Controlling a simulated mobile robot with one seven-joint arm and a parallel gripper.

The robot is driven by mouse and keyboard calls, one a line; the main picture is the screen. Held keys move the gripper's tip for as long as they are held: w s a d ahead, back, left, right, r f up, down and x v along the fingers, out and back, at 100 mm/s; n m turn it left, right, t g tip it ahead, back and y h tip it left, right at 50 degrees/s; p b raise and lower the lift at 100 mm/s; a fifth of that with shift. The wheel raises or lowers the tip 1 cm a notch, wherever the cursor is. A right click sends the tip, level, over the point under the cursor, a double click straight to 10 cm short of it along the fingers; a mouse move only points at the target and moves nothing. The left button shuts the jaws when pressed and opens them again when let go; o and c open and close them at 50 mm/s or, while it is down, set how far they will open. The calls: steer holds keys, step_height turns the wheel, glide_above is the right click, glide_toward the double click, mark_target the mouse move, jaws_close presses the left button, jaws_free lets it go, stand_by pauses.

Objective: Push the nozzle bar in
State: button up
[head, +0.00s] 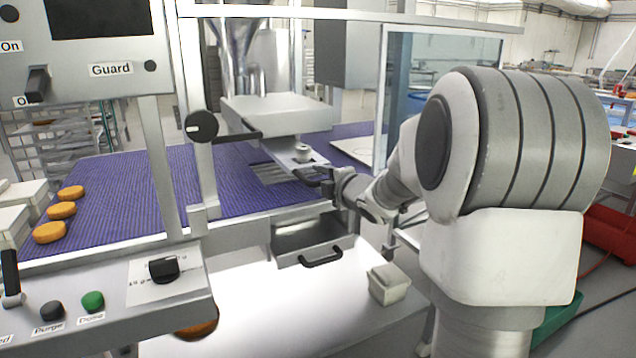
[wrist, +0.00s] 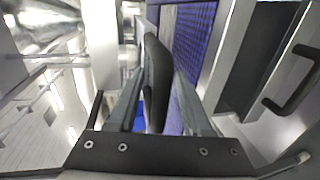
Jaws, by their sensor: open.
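The nozzle bar (head: 286,151) is a grey metal bar with a small round fitting on top. It sticks out toward the front right from under the pale block of the machine, above the purple belt. A dark handle at its outer end is partly hidden by my gripper (head: 321,178). In the wrist view, a black handle (wrist: 157,82) lies between the two fingers of my gripper (wrist: 162,76). The fingers are open on either side of it; I cannot tell whether either one touches it.
The pale block (head: 280,110) has its own black handle (head: 238,136). Below stands an open metal drawer (head: 312,238) with a black handle. A small beige container (head: 389,283) sits on the white surface at the right. A guard post (head: 196,120) stands left of the bar.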

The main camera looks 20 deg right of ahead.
steer(key=shift+c, duration=0.2)
jaws_close()
stand_by(1.3)
